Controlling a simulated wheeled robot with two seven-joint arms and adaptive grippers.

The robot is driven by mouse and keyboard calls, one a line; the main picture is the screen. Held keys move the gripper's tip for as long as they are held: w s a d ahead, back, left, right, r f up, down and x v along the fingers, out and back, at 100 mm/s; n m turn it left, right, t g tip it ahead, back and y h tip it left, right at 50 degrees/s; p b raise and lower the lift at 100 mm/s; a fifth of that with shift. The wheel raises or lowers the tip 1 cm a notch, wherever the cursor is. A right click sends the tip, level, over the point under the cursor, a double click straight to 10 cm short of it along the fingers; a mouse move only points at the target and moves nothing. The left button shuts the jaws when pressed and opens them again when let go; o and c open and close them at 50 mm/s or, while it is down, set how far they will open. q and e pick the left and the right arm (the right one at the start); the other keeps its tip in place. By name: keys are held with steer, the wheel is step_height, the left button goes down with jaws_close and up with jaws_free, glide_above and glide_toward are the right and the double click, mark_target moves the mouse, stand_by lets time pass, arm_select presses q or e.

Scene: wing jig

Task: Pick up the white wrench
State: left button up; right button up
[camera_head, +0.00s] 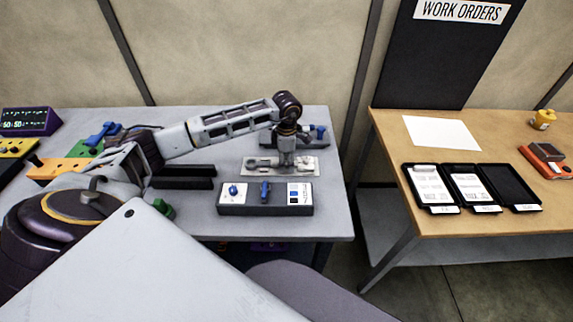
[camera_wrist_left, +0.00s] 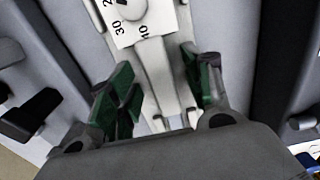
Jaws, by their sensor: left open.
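In the left wrist view a long white wrench (camera_wrist_left: 154,68) with a tapering body lies between my open fingers. A printed scale with numbers and a round knob show at its top end. My left gripper (camera_wrist_left: 160,95) has green pads on both sides of the wrench, with gaps visible. In the head view my left gripper (camera_head: 286,158) points down at a pale flat area (camera_head: 256,165) on the grey table, where the wrench is too small to make out clearly. My right gripper is in neither view.
A grey box (camera_head: 240,203) with blue controls stands just in front of the gripper. Dark bars (camera_head: 185,172) lie to its left and a dark device (camera_head: 318,135) behind it. A wooden table (camera_head: 470,225) with black trays (camera_head: 433,206) stands right, across a gap.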

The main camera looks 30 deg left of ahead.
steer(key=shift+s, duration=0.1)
arm_select(q)
steer(key=c, duration=0.7)
jaws_close()
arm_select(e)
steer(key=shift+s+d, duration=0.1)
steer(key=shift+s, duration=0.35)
arm_select(q)
steer(key=shift+r, duration=0.1)
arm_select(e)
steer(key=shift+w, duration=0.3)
